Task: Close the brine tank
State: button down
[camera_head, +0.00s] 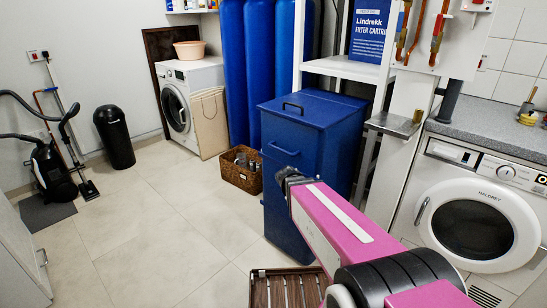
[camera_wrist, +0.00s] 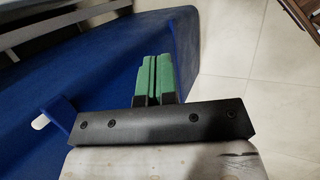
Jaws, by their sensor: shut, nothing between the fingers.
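The brine tank appears to be the tall blue box (camera_head: 318,165) in the head view. Its blue lid (camera_head: 325,108) lies level on top, with a dark handle (camera_head: 292,106); I see no clear gap under it. A blue bar handle (camera_head: 284,150) is on the front. My gripper (camera_head: 287,177) is low in front of the tank, below that bar. In the wrist view my gripper's green fingers (camera_wrist: 154,75) are together and empty. Behind them is the tank's blue surface (camera_wrist: 100,65), with a blue handle (camera_wrist: 58,116) at left. Contact with the tank cannot be told.
A wicker basket (camera_head: 240,175) with small items stands left of the tank. A slatted tray (camera_head: 290,288) lies on the floor in front. A white shelf frame (camera_head: 345,68) and a dryer (camera_head: 473,215) are at right.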

jog(key=w+a+r+n+t+h, duration=0.5)
jog(key=w+a+n, duration=0.4)
jog(key=n, duration=0.1)
jog(key=n+t+h, duration=0.2)
jog(key=n+t, duration=0.5)
jog(key=n, duration=0.2)
send_near(276, 151)
jog(key=x, duration=0.7)
jog(key=shift+w+d, duration=0.1)
jog(key=shift+w, duration=0.15)
jog(key=x, duration=3.9)
jog(key=shift+s+d+f, duration=0.2)
jog(key=shift+d, duration=0.4)
jog(key=shift+w+d, duration=0.5)
jog(key=shift+w+r, duration=0.1)
jog(key=shift+w, duration=0.05)
